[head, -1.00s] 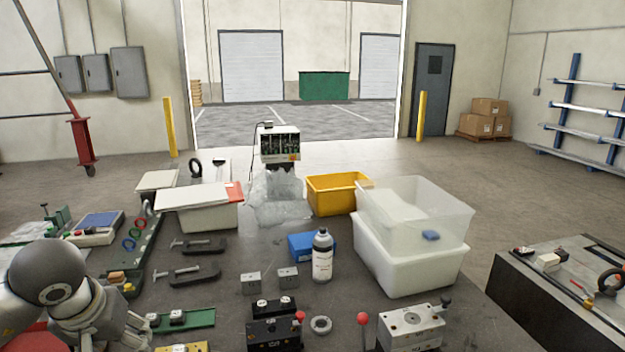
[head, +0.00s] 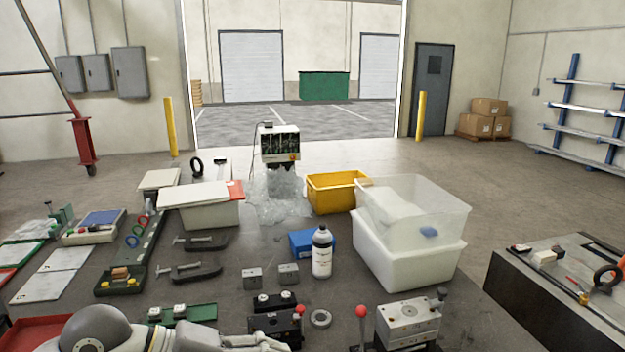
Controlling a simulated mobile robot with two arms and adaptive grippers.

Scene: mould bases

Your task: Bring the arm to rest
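My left arm lies low along the bottom edge of the head view, reaching in from the left. Its front end, where my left gripper (head: 268,344) is, sits just left of and in front of a dark mould base (head: 277,318) with a red-knobbed lever. The bottom edge cuts the gripper off, so its fingers cannot be made out. A lighter steel mould base (head: 408,322) stands to the right, beside another red knob (head: 361,311). My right gripper is not in view.
A steel ring (head: 320,318), two small steel blocks (head: 252,278), a bottle (head: 322,252) and a blue box (head: 303,243) stand mid-table. White bins (head: 408,262) are at the right, a yellow bin (head: 336,193) behind. A green rail (head: 190,314) and red tray (head: 38,331) lie near the arm.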

